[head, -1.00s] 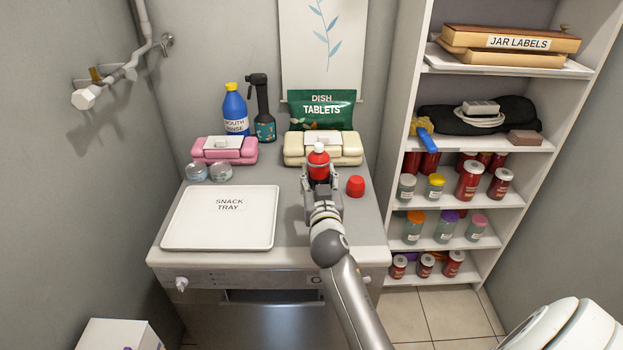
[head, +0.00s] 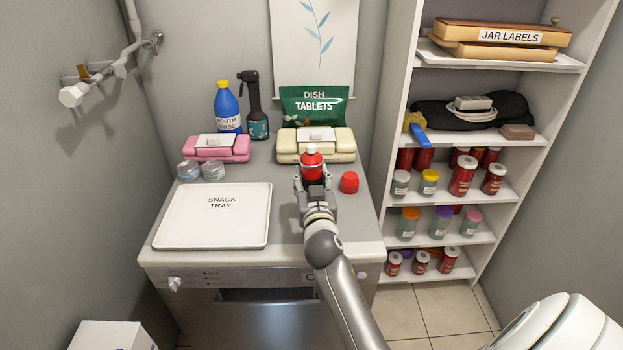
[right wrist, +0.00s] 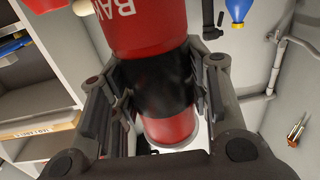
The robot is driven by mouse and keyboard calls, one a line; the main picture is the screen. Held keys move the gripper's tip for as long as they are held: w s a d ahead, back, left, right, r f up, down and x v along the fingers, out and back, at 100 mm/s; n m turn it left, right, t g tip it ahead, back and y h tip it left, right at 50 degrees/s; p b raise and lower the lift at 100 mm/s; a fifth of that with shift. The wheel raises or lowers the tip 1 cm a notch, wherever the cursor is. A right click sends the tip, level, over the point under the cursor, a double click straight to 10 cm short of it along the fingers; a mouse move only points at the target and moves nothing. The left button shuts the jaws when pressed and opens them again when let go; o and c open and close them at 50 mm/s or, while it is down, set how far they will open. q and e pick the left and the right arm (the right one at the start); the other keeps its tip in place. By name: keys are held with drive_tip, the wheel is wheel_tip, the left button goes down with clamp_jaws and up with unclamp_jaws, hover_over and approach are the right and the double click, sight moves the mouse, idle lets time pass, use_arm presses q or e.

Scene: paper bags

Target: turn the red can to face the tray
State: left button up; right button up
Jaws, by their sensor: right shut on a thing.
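The red can (head: 312,166) has a white top and stands upright on the counter, right of the white tray marked SNACK TRAY (head: 258,200). My right gripper (head: 313,184) is shut around the can from the front. In the right wrist view, the fingers press on both sides of a dark band of the red can (right wrist: 140,25), and part of white lettering shows. My arm hides the can's lower front in the head view. My left gripper is not in view.
A red cap (head: 349,182) sits close to the right of the can. A cream case (head: 287,150) and a green DISH TABLETS bag (head: 315,115) stand behind. Two clear jars (head: 213,170) and a pink case (head: 238,150) are at the left back. A shelf (head: 467,192) stands at right.

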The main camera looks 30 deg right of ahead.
drive_tip(key=o, duration=1.3)
drive_tip(key=shift+o, duration=0.5)
drive_tip(key=v, duration=0.7)
drive_tip(key=shift+s, duration=0.25)
drive_tip(key=shift+a, duration=0.1)
